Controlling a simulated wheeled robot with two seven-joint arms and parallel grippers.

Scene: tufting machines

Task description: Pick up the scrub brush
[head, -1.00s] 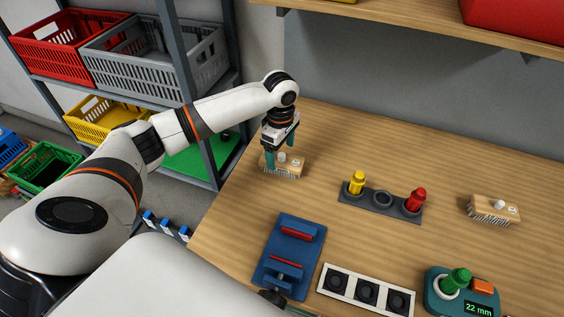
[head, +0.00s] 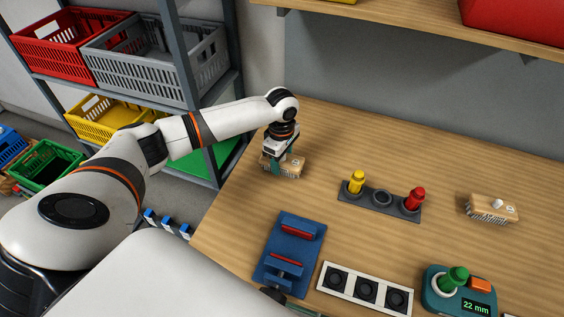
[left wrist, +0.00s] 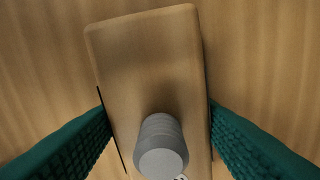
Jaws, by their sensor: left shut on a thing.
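A scrub brush (head: 295,170) with a wooden block, pale bristles and a knob on top stands on the table at the back left. My left gripper (head: 278,166) points down over it and is shut on its block. In the left wrist view the brush's wooden block (left wrist: 140,70) lies between the two green ribbed fingers, with its grey knob facing the camera. A second scrub brush (head: 493,208) of the same kind stands at the right of the table. My right gripper is not in view.
A dark holder (head: 381,201) carries a yellow and a red piece around an empty ring. A blue fixture (head: 289,252), a white strip with black sockets (head: 365,291) and a teal gauge reading 22 mm (head: 459,292) stand nearer. A shelf rack with crates stands left.

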